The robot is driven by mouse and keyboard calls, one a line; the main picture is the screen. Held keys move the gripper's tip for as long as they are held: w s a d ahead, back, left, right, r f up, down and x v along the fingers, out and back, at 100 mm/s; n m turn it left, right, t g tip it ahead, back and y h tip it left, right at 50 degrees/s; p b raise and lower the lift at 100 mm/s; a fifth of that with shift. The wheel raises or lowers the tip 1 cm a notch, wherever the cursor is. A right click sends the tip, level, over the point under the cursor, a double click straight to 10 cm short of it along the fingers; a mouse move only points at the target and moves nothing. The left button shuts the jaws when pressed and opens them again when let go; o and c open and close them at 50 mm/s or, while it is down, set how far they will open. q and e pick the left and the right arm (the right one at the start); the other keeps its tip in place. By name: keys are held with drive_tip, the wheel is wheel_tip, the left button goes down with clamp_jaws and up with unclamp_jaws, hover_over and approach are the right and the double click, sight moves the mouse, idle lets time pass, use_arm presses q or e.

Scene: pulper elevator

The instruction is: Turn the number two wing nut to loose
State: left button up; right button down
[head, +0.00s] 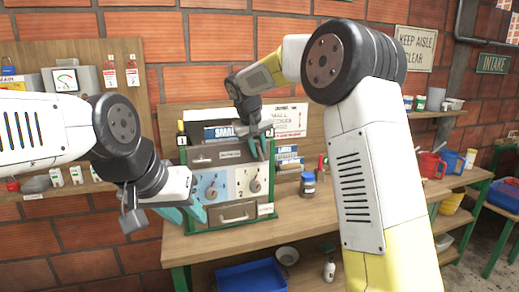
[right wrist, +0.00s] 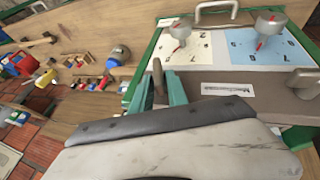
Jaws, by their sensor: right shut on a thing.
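A green-framed box (head: 183,222) on the bench has a dark upper strip, a blue panel (head: 210,188) marked 1 and a cream panel (head: 250,184) marked 2, each with a dial. The number two wing nut (right wrist: 158,78), brownish, stands on the strip above the cream panel. My right gripper (right wrist: 162,92) is shut on it; in the head view, this gripper (head: 258,147) comes down from above and hides it. The other wing nut (right wrist: 305,83) sits on the blue panel's side. My left gripper (head: 188,213) appears open and empty by the box's lower left front.
A drawer with a handle (head: 235,217) is below the panels. A blue-lidded jar (head: 308,184) stands right of the box. A blue bin (head: 248,277) is below the bench. The bench right of the jar is partly hidden by my right arm.

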drive_tip(key=n+t+h, duration=0.1)
drive_tip(key=h, duration=0.2)
drive_tip(key=a+f+n+t+h, duration=0.1)
drive_tip(key=t+h, duration=0.1)
drive_tip(key=h, duration=0.1)
drive_tip(key=t+h, duration=0.2)
drive_tip(key=h, duration=0.1)
drive_tip(key=shift+s+a+f+n+h, duration=0.25)
drive_tip(key=shift+a+f+n+h, duration=0.05)
drive_tip(key=shift+n+h, duration=0.1)
drive_tip(key=shift+f+n+t+h, duration=0.2)
drive_tip(key=shift+n+t+h, duration=0.2)
drive_tip(key=shift+t+h, duration=0.35)
drive_tip(key=shift+h, duration=0.25)
drive_tip(key=c, duration=1.3)
unclamp_jaws()
